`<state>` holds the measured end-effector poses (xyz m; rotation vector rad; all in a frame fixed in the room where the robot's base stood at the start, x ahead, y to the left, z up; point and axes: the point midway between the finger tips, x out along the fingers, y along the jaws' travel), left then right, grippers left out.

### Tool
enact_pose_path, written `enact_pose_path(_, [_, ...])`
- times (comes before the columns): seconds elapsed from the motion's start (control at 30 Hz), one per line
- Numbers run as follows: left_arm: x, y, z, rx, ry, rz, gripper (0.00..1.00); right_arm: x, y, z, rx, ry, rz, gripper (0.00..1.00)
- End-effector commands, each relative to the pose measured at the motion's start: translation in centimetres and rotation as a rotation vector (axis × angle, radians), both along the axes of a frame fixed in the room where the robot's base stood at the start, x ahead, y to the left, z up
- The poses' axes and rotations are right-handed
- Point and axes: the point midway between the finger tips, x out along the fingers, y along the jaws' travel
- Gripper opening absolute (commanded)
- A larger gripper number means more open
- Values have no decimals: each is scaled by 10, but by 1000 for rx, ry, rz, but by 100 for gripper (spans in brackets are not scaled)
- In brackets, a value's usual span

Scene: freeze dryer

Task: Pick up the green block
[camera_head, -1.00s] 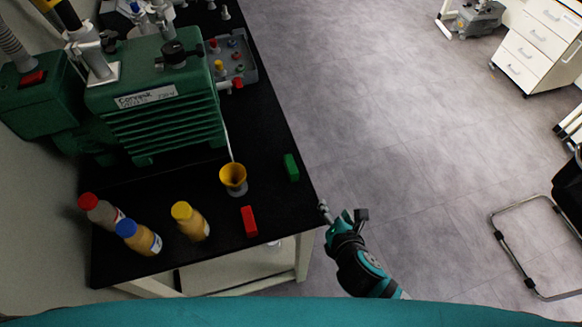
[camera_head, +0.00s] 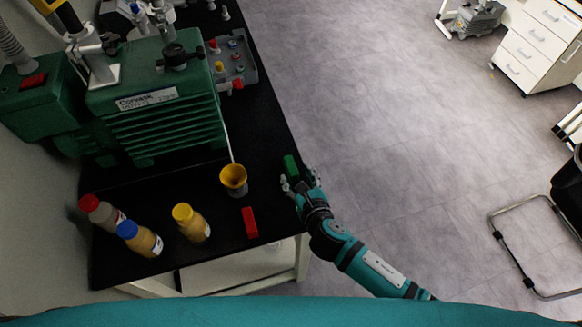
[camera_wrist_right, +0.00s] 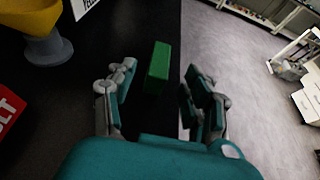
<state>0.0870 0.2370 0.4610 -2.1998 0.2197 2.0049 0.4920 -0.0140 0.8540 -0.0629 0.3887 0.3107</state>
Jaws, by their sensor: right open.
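The green block (camera_head: 290,167) stands on the black bench near its right edge. It also shows in the right wrist view (camera_wrist_right: 159,68), ahead of the fingers. My right gripper (camera_head: 299,183) is at the bench edge, just on the near side of the block. In the right wrist view its two fingers (camera_wrist_right: 160,98) are spread apart, with the block between and slightly beyond their tips, closer to the left finger. Nothing is held. My left gripper is not in view.
A red block (camera_head: 250,222) and a yellow funnel-like cup (camera_head: 233,178) stand left of the gripper on the black bench (camera_head: 265,135). Several bottles (camera_head: 190,222) stand at the near left. The green machine (camera_head: 165,110) fills the bench's left side. Open floor lies to the right.

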Motion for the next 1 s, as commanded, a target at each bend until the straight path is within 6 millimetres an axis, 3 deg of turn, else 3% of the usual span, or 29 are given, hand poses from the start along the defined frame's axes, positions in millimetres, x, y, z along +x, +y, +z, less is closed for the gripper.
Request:
enact_pose_path(0.23, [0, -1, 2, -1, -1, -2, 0, 17, 6, -5, 1, 0, -1, 52])
enact_pose_path(0.5, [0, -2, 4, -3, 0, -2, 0, 51, 18, -16, 0, 2, -1, 52])
enact_pose_path(0.8, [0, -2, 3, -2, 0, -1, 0, 56, 20, -19, 1, 2, 1, 52])
enact_pose_path(1.0, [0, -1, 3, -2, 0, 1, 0, 56, 20, -19, 1, 2, 1, 28])
